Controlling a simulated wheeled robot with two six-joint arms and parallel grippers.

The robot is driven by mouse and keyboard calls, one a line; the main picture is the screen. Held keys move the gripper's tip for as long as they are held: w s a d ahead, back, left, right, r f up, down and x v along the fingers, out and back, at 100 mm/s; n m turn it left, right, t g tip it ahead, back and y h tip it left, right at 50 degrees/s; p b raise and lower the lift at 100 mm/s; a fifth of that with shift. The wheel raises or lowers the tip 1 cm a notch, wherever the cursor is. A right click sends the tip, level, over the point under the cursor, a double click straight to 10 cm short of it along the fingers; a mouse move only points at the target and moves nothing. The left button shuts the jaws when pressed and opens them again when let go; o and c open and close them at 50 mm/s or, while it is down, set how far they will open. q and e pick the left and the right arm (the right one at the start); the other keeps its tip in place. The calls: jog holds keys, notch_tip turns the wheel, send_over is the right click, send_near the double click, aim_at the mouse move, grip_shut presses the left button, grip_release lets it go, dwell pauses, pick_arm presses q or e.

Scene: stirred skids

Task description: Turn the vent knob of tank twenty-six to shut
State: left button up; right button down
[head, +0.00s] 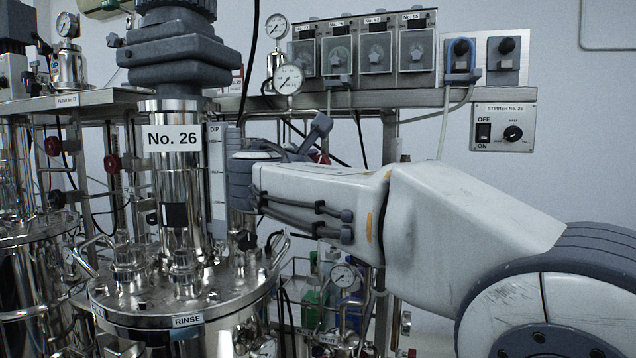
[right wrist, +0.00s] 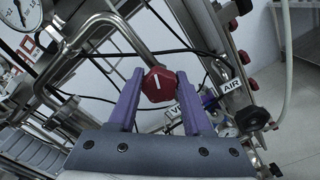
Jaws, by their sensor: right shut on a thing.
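Tank twenty-six (head: 215,300) is the steel vessel at left centre in the head view, with a "No. 26" plate (head: 172,138) on its column. In the right wrist view a red faceted knob (right wrist: 158,85) with a white pointer line sits between the purple fingers of my right gripper (right wrist: 156,78), which is shut on it. A label beginning "VE" (right wrist: 177,130) shows beside the knob, its rest hidden by a finger. In the head view my right arm covers most of the gripper and knob. My left gripper is in neither view.
In the right wrist view, a bent steel pipe (right wrist: 108,22) passes close to the fingers, and an "AIR" label (right wrist: 231,86) with more red knobs is at right. In the head view, a shelf (head: 400,97) with control boxes stands behind my arm, and a stirrer switch box (head: 503,127) is at right.

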jog(key=m+b, duration=0.1)
jog(key=m, duration=0.1)
jog(key=m+b, duration=0.1)
jog(key=b, duration=0.1)
jog(key=shift+f+m, duration=0.3)
jog(key=shift+m, duration=0.1)
jog(key=m+b, duration=0.3)
jog(key=shift+m, duration=0.3)
jog(key=m+b, duration=0.2)
jog(key=m, duration=0.1)
jog(key=shift+d+f, duration=0.1)
jog(key=shift+m+b, duration=0.6)
jog(key=shift+m, duration=1.2)
jog(key=shift+c, duration=1.6)
grip_release()
